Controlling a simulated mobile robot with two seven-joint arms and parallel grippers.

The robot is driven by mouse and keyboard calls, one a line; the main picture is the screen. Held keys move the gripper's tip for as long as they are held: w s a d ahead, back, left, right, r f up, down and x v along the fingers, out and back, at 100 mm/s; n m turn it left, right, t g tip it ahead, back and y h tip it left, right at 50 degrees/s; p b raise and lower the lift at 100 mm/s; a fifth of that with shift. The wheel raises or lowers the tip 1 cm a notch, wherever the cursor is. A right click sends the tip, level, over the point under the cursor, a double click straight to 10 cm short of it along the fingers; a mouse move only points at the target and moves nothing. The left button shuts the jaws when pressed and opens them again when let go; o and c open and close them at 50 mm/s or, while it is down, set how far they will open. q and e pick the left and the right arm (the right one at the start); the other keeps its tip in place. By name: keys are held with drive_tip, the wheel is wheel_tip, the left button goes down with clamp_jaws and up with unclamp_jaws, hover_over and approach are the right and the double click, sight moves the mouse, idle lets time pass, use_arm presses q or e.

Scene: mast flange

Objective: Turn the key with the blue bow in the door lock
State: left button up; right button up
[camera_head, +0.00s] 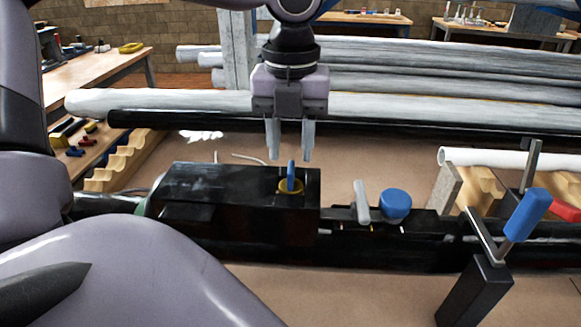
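A key with a blue bow (291,174) stands upright in a round yellow lock (285,187). The lock is set in the top of a black block (240,187) near the middle of the view. My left gripper (290,155) points down, with its two fingers apart and nothing between them higher up. Its fingertips are at about the height of the top of the bow in the picture, one to each side. I cannot tell whether they reach down around the bow or hang behind it. My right gripper is not in view.
Right of the lock stand a grey lever (360,201) and a blue knob (396,203). A blue-handled clamp (524,214) rises at the front right. Long grey poles (400,104) lie behind. The brown surface (370,160) between is mostly clear.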

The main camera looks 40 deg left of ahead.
sight(291, 166)
use_arm(q)
drive_tip(key=shift+f+b, duration=1.25)
drive_tip(key=shift+f, duration=1.3)
drive_tip(key=shift+r, duration=0.2)
clamp_jaws()
